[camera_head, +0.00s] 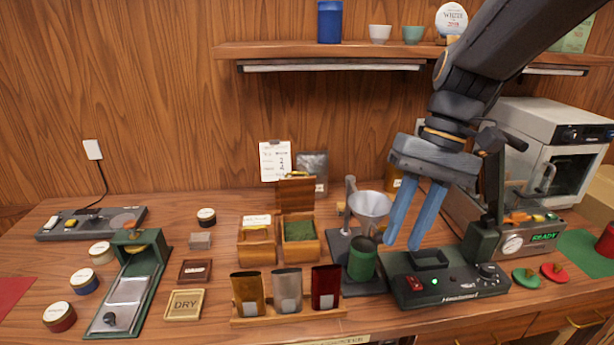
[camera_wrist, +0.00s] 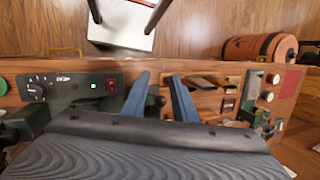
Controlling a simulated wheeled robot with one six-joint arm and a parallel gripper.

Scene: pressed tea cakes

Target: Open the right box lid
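Two small wooden boxes stand side by side near the middle of the table. The right box (camera_head: 301,252) has its lid (camera_head: 297,194) standing upright at its back, and green loose leaf shows inside. The left box (camera_head: 257,252) has a pale label at its top; I cannot tell its lid's state for sure. My gripper (camera_head: 402,245) points down well to the right of both boxes, above the black machine. Its two blue fingers are apart with nothing between them. In the wrist view my gripper (camera_wrist: 157,77) also shows spread fingers; I cannot make out the boxes there.
A metal funnel (camera_head: 370,204) on a stand and a green canister (camera_head: 362,262) lie between my gripper and the boxes. A rack (camera_head: 290,315) with several pouches stands in front of the boxes. A black machine (camera_head: 445,287) is under my gripper. A shelf (camera_head: 330,52) hangs above.

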